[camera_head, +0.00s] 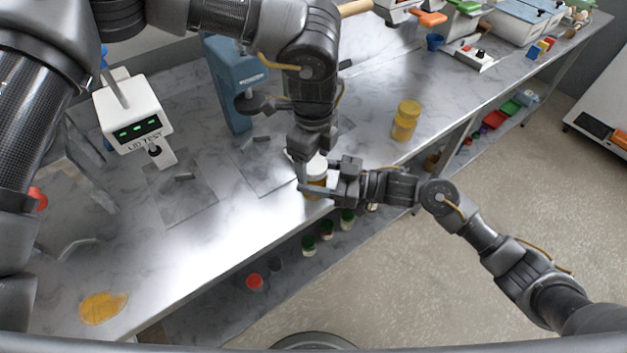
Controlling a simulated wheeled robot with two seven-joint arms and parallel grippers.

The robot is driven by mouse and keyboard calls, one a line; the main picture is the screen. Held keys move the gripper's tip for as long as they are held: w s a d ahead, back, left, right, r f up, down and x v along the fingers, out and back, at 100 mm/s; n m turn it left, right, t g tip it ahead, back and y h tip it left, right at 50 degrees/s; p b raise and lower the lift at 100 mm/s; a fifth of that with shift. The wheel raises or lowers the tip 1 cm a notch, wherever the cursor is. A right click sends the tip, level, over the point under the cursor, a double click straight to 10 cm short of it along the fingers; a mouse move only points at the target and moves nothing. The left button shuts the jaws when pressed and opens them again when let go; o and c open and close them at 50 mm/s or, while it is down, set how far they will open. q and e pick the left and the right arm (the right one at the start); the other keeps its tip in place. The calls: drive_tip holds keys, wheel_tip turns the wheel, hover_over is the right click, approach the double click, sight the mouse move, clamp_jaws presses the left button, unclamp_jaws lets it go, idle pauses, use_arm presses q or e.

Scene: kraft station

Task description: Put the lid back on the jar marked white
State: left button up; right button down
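A small amber jar (315,190) stands near the front edge of the metal bench, in the middle of the view. A white lid (317,164) is at its top; I cannot tell whether it rests on the rim or is held just above it. My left gripper (309,165) points down from above with its fingers around the lid. My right gripper (318,186) comes in from the right with its fingers around the jar's body. The grippers hide much of the jar, and I cannot read any marking.
A yellow jar (405,121) stands on the bench to the right. A white lid-test device (133,112) and a blue stand (236,82) are at the left and back. A yellow patch (103,307) lies front left. Several small jars sit on the lower shelf.

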use_arm(q)
drive_tip(key=c, duration=0.9)
use_arm(e)
drive_tip(key=shift+f, duration=0.15)
use_arm(q)
drive_tip(key=m, duration=0.4)
drive_tip(key=shift+m, duration=0.4)
drive_tip(key=shift+c, duration=0.2)
drive_tip(key=m, duration=1.4)
drive_tip(key=shift+m, duration=0.4)
drive_tip(key=m, duration=0.7)
drive_tip(key=shift+f, duration=0.1)
drive_tip(key=o, duration=1.2)
drive_tip(key=shift+c, duration=0.2)
wheel_tip(320, 180, up, 12)
